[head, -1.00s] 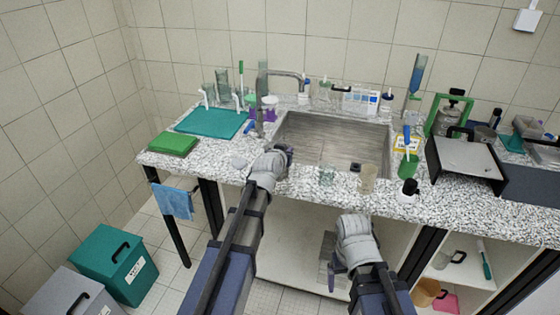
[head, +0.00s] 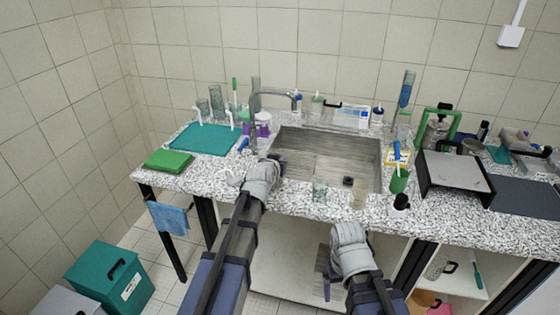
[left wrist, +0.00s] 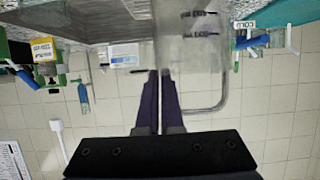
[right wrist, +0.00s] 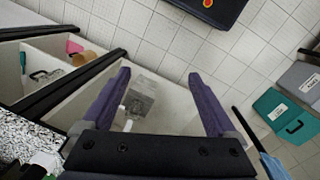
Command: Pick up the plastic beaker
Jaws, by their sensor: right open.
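The plastic beaker (left wrist: 195,30), clear with black volume marks, fills the top middle of the left wrist view. My left gripper (left wrist: 159,74) has its purple fingers close together at the beaker's rim, with the beaker's side wall lined up between the tips; it looks shut on that wall. In the head view my left gripper (head: 282,163) is over the sink's front left corner, and its hand hides most of what it holds. My right gripper (right wrist: 160,76) is open and empty, low in front of the counter.
A small clear beaker (head: 320,192) and a beige-tinted one (head: 358,198) stand on the front edge by the sink (head: 335,170). The tap (head: 272,95) rises at its back left. A green holder (head: 399,181) and black-topped bottle (head: 401,201) stand to the right.

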